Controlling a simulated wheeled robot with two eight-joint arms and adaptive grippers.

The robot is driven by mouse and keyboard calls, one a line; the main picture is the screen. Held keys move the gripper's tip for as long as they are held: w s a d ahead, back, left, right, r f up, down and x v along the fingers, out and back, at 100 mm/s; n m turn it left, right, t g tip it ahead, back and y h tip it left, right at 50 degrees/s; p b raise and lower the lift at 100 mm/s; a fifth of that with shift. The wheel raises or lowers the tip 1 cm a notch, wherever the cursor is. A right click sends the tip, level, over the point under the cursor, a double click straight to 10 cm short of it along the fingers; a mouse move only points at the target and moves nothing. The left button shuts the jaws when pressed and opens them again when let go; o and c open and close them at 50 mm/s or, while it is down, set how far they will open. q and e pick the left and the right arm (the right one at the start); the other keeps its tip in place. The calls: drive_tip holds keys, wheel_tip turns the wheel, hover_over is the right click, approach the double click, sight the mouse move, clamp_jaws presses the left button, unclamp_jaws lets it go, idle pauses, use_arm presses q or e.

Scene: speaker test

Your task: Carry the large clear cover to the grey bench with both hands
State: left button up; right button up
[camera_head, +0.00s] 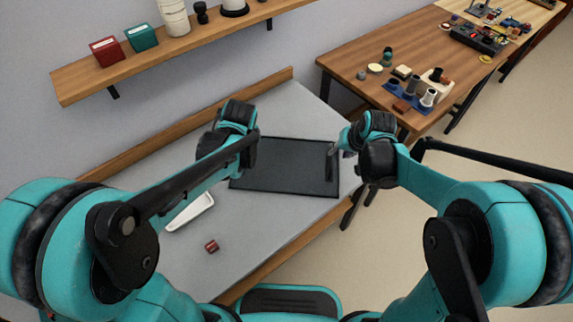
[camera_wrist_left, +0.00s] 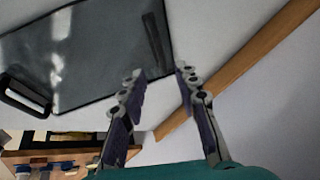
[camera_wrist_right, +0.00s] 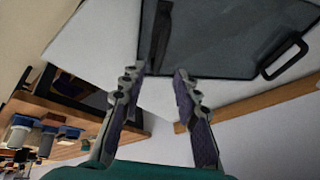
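The large cover (camera_head: 290,168) is a dark, see-through rectangular panel lying flat on the grey bench (camera_head: 262,222). It has a black bar handle near each end. My right gripper (camera_head: 342,150) is at the cover's right end. In the right wrist view the gripper (camera_wrist_right: 157,75) is open, with the near handle (camera_wrist_right: 159,40) just beyond and between its fingertips. My left gripper (camera_wrist_left: 160,72) is open at the other end, with a handle (camera_wrist_left: 154,45) just beyond its fingertips. The left fingers are hidden behind my arm in the head view.
A white tray-like piece (camera_head: 190,211) and a small red block (camera_head: 211,246) lie on the bench left of the cover. A wall shelf (camera_head: 185,42) holds boxes and jars. A wooden table (camera_head: 345,66) with several items stands behind at right.

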drive_tip(key=shift+v, duration=1.05)
